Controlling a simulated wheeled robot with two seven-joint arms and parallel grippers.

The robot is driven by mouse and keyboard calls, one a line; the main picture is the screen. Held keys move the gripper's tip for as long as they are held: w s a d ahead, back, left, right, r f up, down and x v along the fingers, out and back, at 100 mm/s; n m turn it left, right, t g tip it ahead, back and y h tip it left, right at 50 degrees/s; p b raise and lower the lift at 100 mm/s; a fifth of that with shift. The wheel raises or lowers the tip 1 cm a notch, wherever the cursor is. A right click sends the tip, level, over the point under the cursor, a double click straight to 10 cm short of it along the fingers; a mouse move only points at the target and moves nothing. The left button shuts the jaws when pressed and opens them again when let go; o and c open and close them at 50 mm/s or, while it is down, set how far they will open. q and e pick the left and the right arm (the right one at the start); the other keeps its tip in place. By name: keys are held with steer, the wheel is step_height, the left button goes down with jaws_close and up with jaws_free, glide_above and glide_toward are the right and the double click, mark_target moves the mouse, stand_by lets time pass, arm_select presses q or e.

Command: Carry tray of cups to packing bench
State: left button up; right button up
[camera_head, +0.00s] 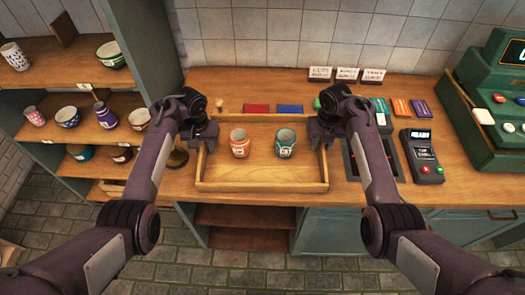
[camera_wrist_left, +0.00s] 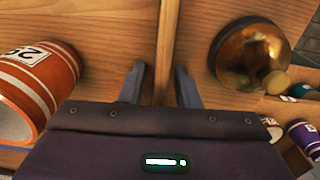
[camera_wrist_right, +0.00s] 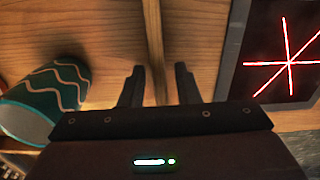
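A wooden tray (camera_head: 262,187) sits on the counter with an orange striped cup (camera_head: 239,147) and a teal wavy-patterned cup (camera_head: 285,147) upright inside it. My left gripper (camera_head: 203,140) is at the tray's left wall. In the left wrist view its open fingers (camera_wrist_left: 160,85) lie on either side of that wall, with gaps showing. My right gripper (camera_head: 322,140) is at the right wall. In the right wrist view its open fingers (camera_wrist_right: 157,85) likewise straddle the wall. How low the fingertips reach is hard to tell.
A brass bell (camera_wrist_left: 250,55) stands just outside the tray's left wall. A dark panel with a red star mark (camera_wrist_right: 288,60) lies close to the right wall. A card reader (camera_head: 422,157) and green register (camera_head: 495,110) stand further right. Shelves of pottery (camera_head: 70,100) are left.

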arm_select(q)
jaws_close()
arm_select(e)
jaws_close()
arm_select(q)
steer(key=shift+r, duration=0.1)
arm_select(e)
steer(key=shift+r, duration=0.2)
stand_by(0.6)
